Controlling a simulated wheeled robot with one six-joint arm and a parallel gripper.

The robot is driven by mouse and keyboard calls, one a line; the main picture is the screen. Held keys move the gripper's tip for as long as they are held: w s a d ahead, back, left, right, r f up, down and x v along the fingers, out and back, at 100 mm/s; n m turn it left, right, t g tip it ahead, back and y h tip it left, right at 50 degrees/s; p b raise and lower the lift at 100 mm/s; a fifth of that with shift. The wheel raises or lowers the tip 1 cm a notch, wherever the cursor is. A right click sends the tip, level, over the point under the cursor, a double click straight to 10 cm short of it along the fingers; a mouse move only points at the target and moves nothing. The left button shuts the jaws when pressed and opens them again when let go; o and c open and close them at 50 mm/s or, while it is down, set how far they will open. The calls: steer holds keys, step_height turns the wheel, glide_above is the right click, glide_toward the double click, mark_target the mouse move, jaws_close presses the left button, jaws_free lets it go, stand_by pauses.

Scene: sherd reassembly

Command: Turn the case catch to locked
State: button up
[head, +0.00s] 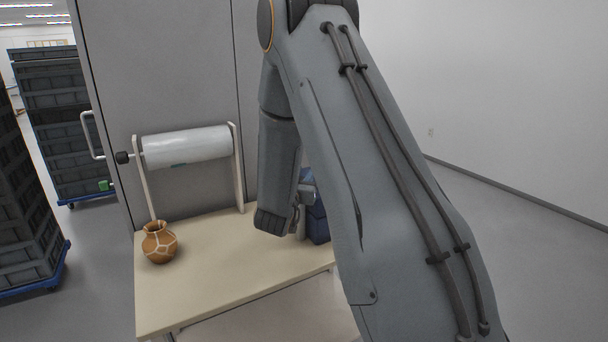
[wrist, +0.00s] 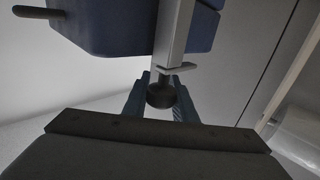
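The blue case (wrist: 120,25) fills the top of the wrist view; in the head view its body (head: 318,222) shows partly behind my arm. A grey metal bar (wrist: 174,35) runs down in front of the case to a small cross plate (wrist: 175,68) and a dark round knob (wrist: 160,95); I cannot tell for sure that this is the catch. My gripper (wrist: 162,92) has one blue-grey finger on each side of the knob. Whether the fingers touch it is unclear. In the head view the gripper (head: 294,222) is beside the case, above the table, its fingertips mostly hidden.
The cream table (head: 210,290) has clear room at its front and middle. A brown mended pot (head: 159,243) stands at its left. A white roll (head: 187,147) hangs on a stand at the back. Dark crate stacks (head: 60,120) are at the far left. A dark rod (wrist: 38,12) juts from the case.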

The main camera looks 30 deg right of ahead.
steer(key=shift+c, duration=0.7)
